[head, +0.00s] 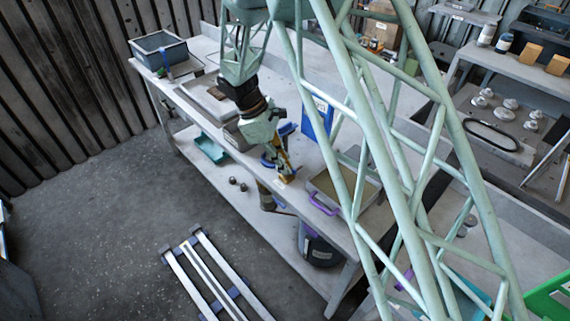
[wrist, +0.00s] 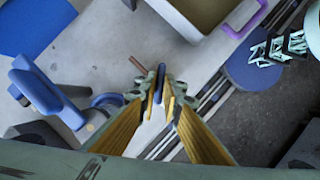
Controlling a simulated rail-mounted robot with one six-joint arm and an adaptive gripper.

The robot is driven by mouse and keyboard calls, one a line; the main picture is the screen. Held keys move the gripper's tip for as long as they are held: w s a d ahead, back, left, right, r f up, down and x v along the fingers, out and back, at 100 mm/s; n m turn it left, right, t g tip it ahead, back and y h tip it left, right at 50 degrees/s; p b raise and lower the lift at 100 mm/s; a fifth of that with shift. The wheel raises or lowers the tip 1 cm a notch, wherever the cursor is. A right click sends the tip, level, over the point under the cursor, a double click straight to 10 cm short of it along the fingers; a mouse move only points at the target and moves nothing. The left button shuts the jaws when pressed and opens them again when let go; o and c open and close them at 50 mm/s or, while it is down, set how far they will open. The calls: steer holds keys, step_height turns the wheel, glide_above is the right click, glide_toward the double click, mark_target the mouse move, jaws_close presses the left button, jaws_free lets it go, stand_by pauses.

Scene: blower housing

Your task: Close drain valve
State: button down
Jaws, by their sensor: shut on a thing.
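My gripper (head: 286,177) is at the front edge of the grey bench, pointing down. In the wrist view its two yellow-padded fingers (wrist: 160,98) are closed in on a narrow dark blue lever (wrist: 160,82), which looks like the drain valve's handle. The lever stands between the fingertips, and its lower part is hidden by them. A thin brown rod (wrist: 142,66) ends close to the lever on the left. The valve body cannot be made out. I cannot tell how far the lever is turned.
A tray with a purple handle (head: 322,205) sits right of my gripper. A blue bracket-like part (wrist: 42,88) stands left of it. A blue panel (head: 317,118) is behind. A dark bucket (head: 318,248) stands under the bench (head: 225,68). Open floor (head: 110,215) lies in front.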

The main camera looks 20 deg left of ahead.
steer(key=m+g, duration=0.1)
steer(key=m, duration=0.3)
steer(key=shift+w+m+g+p, duration=0.15)
steer(key=shift+m+g+p, duration=0.15)
steer(key=shift+g+p, duration=0.1)
steer(key=shift+d+m+g+y, duration=0.1)
steer(key=shift+m+g+y, duration=0.3)
steer(key=shift+m, duration=1)
steer(key=c, duration=2.8)
jaws_free()
steer(key=shift+v, duration=5.95)
steer(key=shift+w, duration=0.2)
